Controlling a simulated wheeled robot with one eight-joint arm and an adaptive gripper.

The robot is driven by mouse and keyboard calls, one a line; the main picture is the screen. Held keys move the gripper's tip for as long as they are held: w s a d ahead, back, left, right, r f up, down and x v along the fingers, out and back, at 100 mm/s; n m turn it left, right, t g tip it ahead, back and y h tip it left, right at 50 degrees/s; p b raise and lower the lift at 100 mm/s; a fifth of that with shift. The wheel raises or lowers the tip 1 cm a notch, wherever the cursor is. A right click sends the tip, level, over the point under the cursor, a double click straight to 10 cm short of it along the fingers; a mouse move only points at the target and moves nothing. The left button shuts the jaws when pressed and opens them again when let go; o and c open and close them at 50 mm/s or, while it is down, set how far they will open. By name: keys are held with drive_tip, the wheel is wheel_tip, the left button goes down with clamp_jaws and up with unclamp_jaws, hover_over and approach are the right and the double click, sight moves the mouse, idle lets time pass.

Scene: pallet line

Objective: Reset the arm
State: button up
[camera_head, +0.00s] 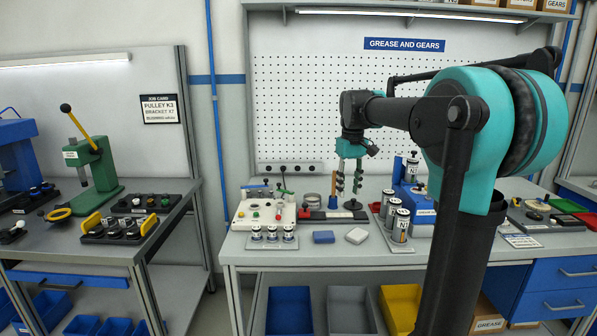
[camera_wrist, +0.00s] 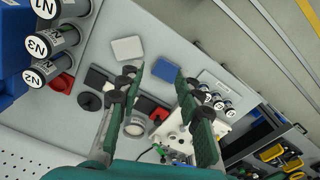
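My gripper (camera_head: 348,184) hangs from my raised arm with its fingers pointing down, above the middle of the grease and gears bench. In the wrist view my gripper (camera_wrist: 159,73) has its two green fingers well apart with nothing held between them. A blue block (camera_head: 324,237) and a white block (camera_head: 357,236) lie on the bench below, near its front edge. In the wrist view the blue block (camera_wrist: 166,69) shows beyond the fingertips and the white block (camera_wrist: 127,49) to their left.
Labelled cylinders (camera_head: 400,226) stand right of the gripper beside a blue machine (camera_head: 412,197). A white fixture (camera_head: 264,209) and a rack of small jars (camera_head: 271,236) stand left. A pegboard (camera_head: 300,105) rises behind. The bench (camera_head: 300,257) is clear along its front.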

drive_tip(key=s+d+f+m+t, duration=0.2)
drive_tip(key=s+f, duration=1)
drive_tip(key=f, duration=0.1)
drive_tip(key=s+d+f+m+t, duration=0.1)
drive_tip(key=s+f+m+t, duration=0.1)
drive_tip(key=s+f, duration=1)
drive_tip(key=shift+s+d+f, duration=0.15)
drive_tip(key=shift+d+f, duration=0.2)
drive_tip(key=shift+f, duration=0.5)
